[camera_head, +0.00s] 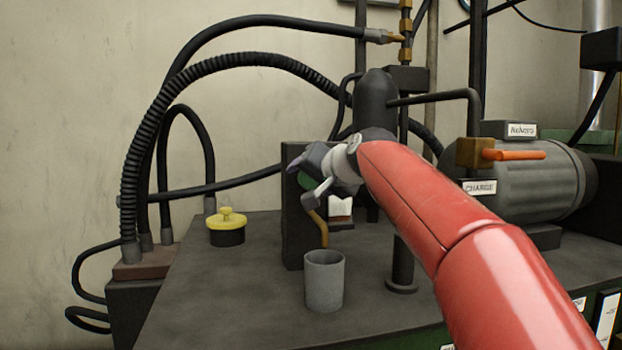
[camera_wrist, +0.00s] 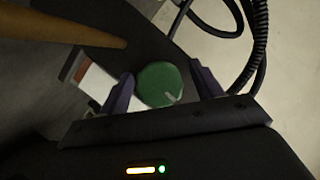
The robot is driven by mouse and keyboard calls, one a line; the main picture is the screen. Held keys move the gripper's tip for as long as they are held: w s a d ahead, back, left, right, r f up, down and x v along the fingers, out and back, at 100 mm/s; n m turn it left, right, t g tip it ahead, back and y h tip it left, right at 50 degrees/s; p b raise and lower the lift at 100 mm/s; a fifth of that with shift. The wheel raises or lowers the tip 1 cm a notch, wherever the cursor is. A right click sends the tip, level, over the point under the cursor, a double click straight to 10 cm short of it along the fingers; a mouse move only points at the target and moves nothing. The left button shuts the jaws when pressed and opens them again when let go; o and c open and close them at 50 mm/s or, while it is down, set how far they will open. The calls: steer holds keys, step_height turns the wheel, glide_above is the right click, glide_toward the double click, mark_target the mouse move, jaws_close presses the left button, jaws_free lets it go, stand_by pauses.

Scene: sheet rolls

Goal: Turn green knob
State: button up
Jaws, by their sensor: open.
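The green knob (camera_wrist: 160,84) is round with a pale mark near its lower right edge in the wrist view. It sits on a dark upright panel (camera_wrist: 85,15). My gripper (camera_wrist: 165,85) is open, with one purple finger on each side of the knob. The left finger is very close to the knob's edge; I cannot tell whether it touches. A gap shows at the right finger.
A brass spout (camera_head: 319,229) comes down from the panel above a grey cup (camera_head: 324,280). A yellow-topped button (camera_head: 227,226) stands left on the bench. Black hoses (camera_head: 130,190) arch behind. A motor (camera_head: 530,185) with an orange lever (camera_head: 515,155) is at right.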

steer(key=shift+c, duration=0.2)
steer(key=c, duration=1)
steer(key=shift+o, duration=0.2)
